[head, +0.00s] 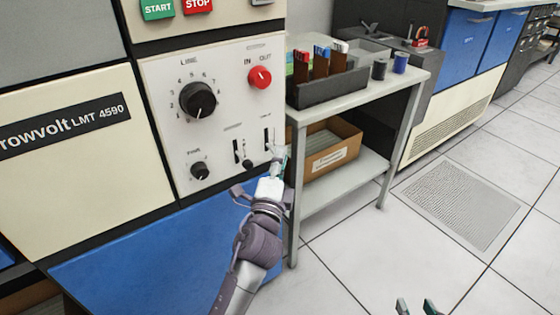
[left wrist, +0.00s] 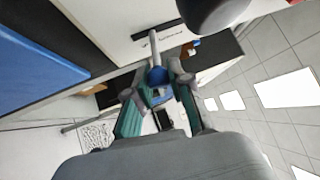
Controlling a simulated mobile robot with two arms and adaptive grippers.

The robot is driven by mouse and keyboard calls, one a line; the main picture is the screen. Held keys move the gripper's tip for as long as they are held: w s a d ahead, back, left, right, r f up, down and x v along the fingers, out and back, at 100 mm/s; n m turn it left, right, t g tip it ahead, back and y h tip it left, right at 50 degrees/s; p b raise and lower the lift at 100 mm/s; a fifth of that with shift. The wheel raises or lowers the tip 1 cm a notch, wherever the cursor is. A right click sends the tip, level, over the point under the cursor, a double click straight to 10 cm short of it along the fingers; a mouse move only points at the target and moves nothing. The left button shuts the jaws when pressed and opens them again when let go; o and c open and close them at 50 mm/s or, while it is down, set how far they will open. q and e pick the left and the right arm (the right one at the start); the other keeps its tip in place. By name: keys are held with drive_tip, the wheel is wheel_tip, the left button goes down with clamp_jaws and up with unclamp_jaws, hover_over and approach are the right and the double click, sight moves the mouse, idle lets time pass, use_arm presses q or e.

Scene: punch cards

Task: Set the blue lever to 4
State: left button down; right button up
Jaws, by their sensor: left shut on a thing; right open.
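The cream control panel (head: 222,120) fills the middle of the head view. It carries two narrow slots with tiny markings that I cannot read. My left gripper (head: 278,163) is at the panel's lower right, just below the right slot (head: 268,138). In the left wrist view my left gripper (left wrist: 157,90) is shut on a blue knob (left wrist: 157,76), which I take as the blue lever. A pale rod (left wrist: 153,45) shows beyond the knob. In the head view the fingers hide the blue lever, so I cannot read its setting. My right gripper (head: 416,307) is open and empty at the bottom edge.
A big black numbered dial (head: 198,99), a red knob (head: 260,77) and a small black dial (head: 200,170) are on the panel. A grey table (head: 408,85) with a card tray (head: 326,88) stands close right of my left gripper. Floor at right is clear.

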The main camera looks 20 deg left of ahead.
use_arm(q)
drive_tip(key=c, duration=1)
unclamp_jaws()
drive_tip(key=v, duration=0.7)
drive_tip(key=shift+s+f, duration=0.15)
drive_tip(key=shift+s, duration=0.1)
